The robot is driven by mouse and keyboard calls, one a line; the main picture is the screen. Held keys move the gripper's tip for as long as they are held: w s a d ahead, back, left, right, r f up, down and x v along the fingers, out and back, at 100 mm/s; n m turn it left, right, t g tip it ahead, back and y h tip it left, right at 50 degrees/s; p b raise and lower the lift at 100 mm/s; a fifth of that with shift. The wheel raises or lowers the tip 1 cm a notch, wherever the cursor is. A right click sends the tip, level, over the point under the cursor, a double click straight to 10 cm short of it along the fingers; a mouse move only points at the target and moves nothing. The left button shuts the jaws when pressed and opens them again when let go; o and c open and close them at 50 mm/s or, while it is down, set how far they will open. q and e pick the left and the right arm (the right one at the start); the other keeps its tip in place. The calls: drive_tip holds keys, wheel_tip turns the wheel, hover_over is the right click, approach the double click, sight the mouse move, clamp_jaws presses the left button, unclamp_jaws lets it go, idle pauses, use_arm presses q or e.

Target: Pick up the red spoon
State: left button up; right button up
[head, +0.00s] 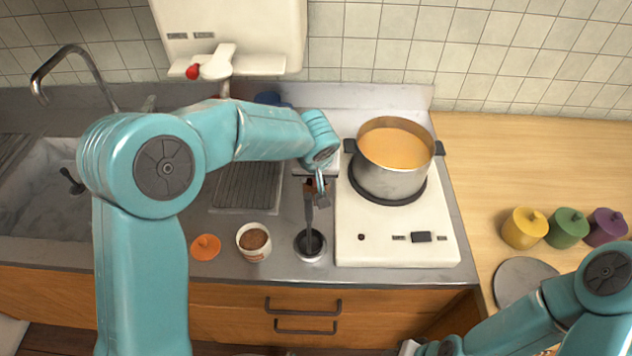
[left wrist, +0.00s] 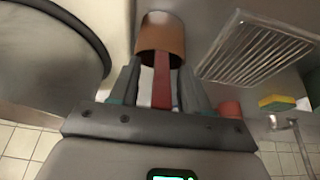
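A red strip (left wrist: 162,88), which looks like the red spoon's handle, runs between the fingers of my left gripper (left wrist: 160,80) in the left wrist view. Its far end meets a brown cylindrical holder (left wrist: 160,33). The fingers stand apart on either side, with a pale gap beside the red strip, so the gripper looks open around it. I cannot pick out the red spoon there.
A pot of orange soup (head: 395,170) stands on the white stove (head: 400,255) just right of my left gripper. A jar with brown contents (head: 254,252) and an orange lid (head: 205,247) sit left of the cup. The sink (head: 40,195) is further left.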

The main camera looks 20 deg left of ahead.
use_arm(q)
clamp_jaws()
